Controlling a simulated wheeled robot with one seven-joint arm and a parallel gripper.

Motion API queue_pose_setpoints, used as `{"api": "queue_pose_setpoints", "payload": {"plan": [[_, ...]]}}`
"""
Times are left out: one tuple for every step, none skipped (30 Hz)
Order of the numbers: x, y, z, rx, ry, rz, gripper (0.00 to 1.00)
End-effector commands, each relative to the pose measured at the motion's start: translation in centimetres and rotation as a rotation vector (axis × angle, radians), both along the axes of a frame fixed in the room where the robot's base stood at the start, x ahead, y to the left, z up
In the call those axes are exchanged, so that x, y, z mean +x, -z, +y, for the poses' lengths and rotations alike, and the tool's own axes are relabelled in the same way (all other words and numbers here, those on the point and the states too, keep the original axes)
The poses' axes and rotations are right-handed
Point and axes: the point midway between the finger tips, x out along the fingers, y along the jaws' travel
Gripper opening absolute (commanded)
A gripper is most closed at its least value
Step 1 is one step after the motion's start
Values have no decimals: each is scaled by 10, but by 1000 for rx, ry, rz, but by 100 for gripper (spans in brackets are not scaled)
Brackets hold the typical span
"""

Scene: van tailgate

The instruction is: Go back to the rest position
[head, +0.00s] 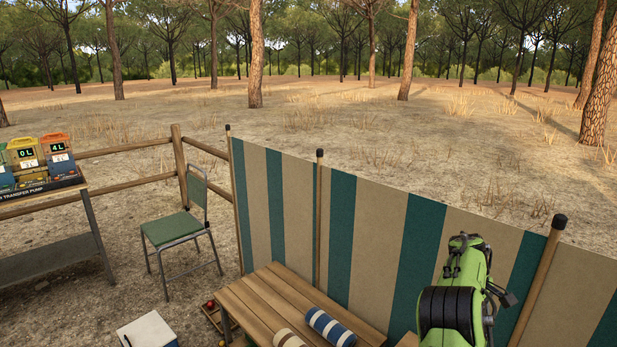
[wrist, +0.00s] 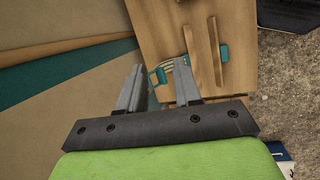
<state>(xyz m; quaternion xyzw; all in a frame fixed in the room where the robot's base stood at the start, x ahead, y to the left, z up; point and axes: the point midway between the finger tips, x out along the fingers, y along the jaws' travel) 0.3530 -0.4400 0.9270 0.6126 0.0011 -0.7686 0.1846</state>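My gripper (wrist: 161,72) shows in the wrist view with its two grey fingers apart and nothing between them. Beyond the fingers is a light wooden surface (wrist: 158,25) with upright wooden slats (wrist: 203,55) and small teal pieces (wrist: 160,76); I cannot tell what these pieces are. In the head view my green and black arm is raised at the lower right, in front of the striped windbreak (head: 380,240). My gripper's fingers cannot be made out there.
A wooden bench or table (head: 285,305) bears a blue roll (head: 331,327) and a tan roll (head: 290,338). A green chair (head: 175,228) stands left of the windbreak. A pump stand (head: 45,265) is at far left, a white box (head: 148,332) at bottom.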

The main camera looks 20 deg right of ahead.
Motion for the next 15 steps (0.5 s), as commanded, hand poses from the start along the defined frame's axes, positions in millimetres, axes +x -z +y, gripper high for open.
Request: {"api": "queue_pose_setpoints", "payload": {"plan": [[5,-14,10,1,10,-29,34],[7,-22,16,2,20,-46,34],[10,-32,24,4,33,-70,34],[12,-40,32,6,42,-90,34],[14,-48,40,10,51,-109,34],[17,-59,51,14,64,-139,34],[19,-68,60,18,73,-160,34],[21,-78,71,25,83,-183,34],[23,-91,86,34,95,-214,34],[23,-101,99,43,107,-240,34],[25,-112,114,52,116,-269,34],[24,-128,136,68,129,-308,34],[23,-141,154,83,138,-340,34],[21,-153,174,98,145,-371,34],[15,-169,202,121,157,-410,34]]}}
